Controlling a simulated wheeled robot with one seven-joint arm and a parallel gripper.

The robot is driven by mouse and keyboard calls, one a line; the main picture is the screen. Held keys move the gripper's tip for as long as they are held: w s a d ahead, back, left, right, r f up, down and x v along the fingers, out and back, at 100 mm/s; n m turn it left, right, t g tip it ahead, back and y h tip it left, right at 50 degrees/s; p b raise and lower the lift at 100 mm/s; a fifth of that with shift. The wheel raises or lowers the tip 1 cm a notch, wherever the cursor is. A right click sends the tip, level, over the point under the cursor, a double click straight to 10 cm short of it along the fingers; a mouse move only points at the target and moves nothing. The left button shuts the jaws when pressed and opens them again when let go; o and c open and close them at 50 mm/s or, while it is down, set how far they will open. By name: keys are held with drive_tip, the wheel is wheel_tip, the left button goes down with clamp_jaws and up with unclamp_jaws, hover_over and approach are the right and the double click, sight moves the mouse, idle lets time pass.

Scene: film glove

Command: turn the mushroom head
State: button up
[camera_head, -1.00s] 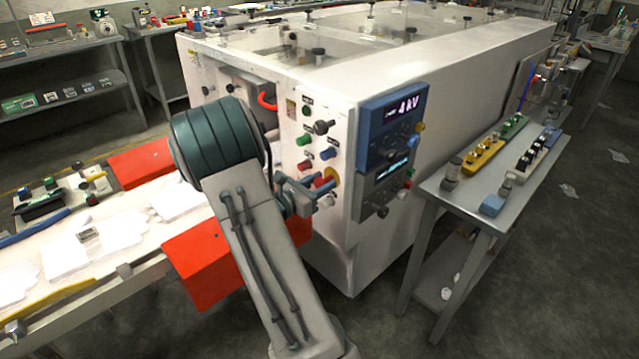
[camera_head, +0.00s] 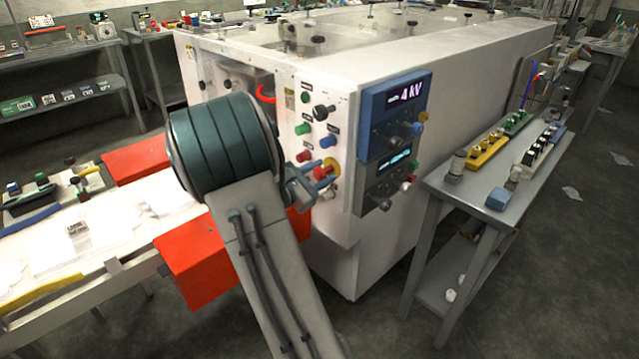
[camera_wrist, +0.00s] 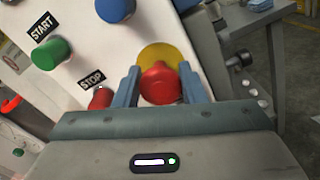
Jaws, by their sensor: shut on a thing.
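The red mushroom head (camera_wrist: 160,84) sits in front of a round yellow plate (camera_wrist: 160,55) on the white machine's panel. In the head view the mushroom head (camera_head: 320,173) shows partly, with the yellow plate (camera_head: 331,164) behind it. My gripper (camera_wrist: 160,88) has one blue-grey finger on each side of the red head and is shut on it. In the head view my gripper (camera_head: 314,186) reaches the panel from the left, and my arm hides part of it.
A green start button (camera_wrist: 50,54), a blue button (camera_wrist: 115,8) and a red stop button (camera_wrist: 101,98) sit close by on the panel. A blue display box (camera_head: 395,110) stands right of it. A grey table (camera_head: 440,190) stands further right. Orange covers (camera_head: 200,262) flank the belt at left.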

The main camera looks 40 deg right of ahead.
drive_tip(key=shift+f+m+b, duration=0.15)
drive_tip(key=shift+m+b, duration=0.45)
drive_tip(key=shift+b, duration=0.05)
drive_tip(key=o, duration=0.8)
drive_tip(key=shift+o, duration=0.2)
drive_tip(key=shift+a, duration=0.1)
drive_tip(key=s+a, duration=0.1)
drive_tip(key=a, duration=1.2)
drive_tip(key=shift+a, duration=0.35)
